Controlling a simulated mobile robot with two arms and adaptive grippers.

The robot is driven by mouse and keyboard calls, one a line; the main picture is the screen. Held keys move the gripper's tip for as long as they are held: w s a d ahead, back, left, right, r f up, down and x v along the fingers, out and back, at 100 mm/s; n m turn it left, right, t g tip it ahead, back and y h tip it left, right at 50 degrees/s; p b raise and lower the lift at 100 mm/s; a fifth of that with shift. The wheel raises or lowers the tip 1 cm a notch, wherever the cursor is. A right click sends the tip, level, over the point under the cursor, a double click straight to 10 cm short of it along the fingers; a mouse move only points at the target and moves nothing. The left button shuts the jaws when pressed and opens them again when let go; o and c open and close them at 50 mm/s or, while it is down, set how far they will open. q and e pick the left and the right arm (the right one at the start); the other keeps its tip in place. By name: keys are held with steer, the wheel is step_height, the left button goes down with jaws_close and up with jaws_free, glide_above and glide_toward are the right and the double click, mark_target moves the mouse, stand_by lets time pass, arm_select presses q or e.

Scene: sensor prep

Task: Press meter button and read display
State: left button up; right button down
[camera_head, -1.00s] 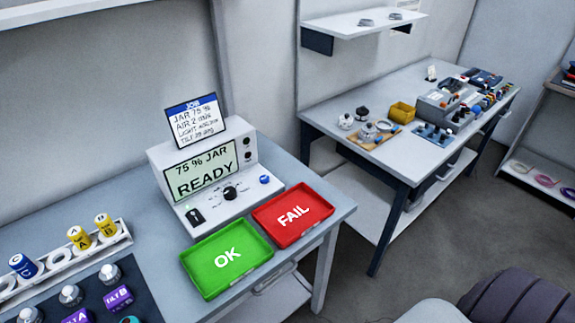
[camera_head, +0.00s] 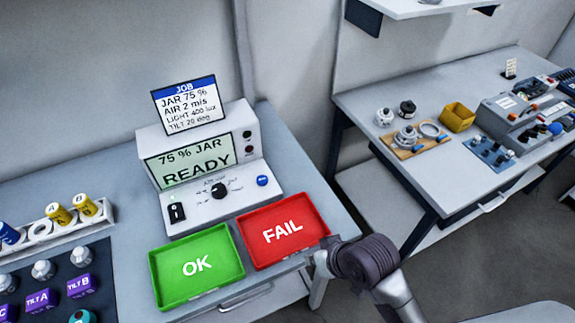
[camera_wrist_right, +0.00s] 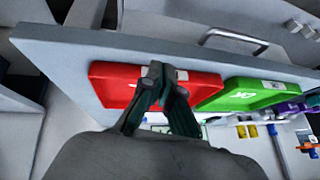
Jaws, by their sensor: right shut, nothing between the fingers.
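The white meter (camera_head: 240,200) stands on the grey-blue bench in the head view. Its display (camera_head: 190,160) reads "75 % JAR READY". A blue button (camera_head: 262,181) is at the right of its sloped panel, a black knob (camera_head: 219,190) is in the middle and a black switch (camera_head: 177,212) is at the lower left. My right arm comes in from the lower right, beside the red tray and apart from the meter. In the right wrist view my right gripper (camera_wrist_right: 164,76) is shut and empty, with its fingertips in front of the red tray. My left gripper is out of view.
A job card (camera_head: 188,104) stands on the meter. The red FAIL tray (camera_head: 255,251) and green OK tray (camera_head: 172,293) lie in front of the meter. Yellow and blue jars (camera_head: 60,215) stand in a rack at left. A second bench (camera_head: 455,180) stands at right.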

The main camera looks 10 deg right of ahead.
mark_target(264, 180)
steer(key=shift+n+y, duration=0.3)
steer(key=shift+y, duration=0.5)
steer(key=w+a+r, duration=0.1)
steer(key=w+a, duration=0.1)
steer(key=w, duration=0.1)
steer(key=w+a+r, duration=0.1)
steer(key=w+a, duration=0.1)
steer(key=shift+r, duration=0.3)
steer(key=shift+n+y, duration=0.3)
steer(key=shift+y, duration=0.3)
steer(key=w+a, duration=0.1)
steer(key=w+a+r, duration=0.1)
steer(key=a, duration=0.1)
steer(key=w+a, duration=0.1)
steer(key=w, duration=0.1)
steer(key=shift+a+r, duration=0.35)
steer(key=shift+r, duration=0.05)
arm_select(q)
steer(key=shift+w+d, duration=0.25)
arm_select(e)
steer(key=w+r+m, duration=0.1)
steer(key=w+r, duration=0.2)
steer(key=w, duration=0.5)
steer(key=w+r+m, duration=0.1)
steer(key=w+r, duration=0.3)
steer(key=w, duration=0.4)
steer(key=shift+w+a+m+t+y, duration=0.15)
steer(key=shift+m+t+y, duration=0.15)
steer(key=shift+y, duration=0.1)
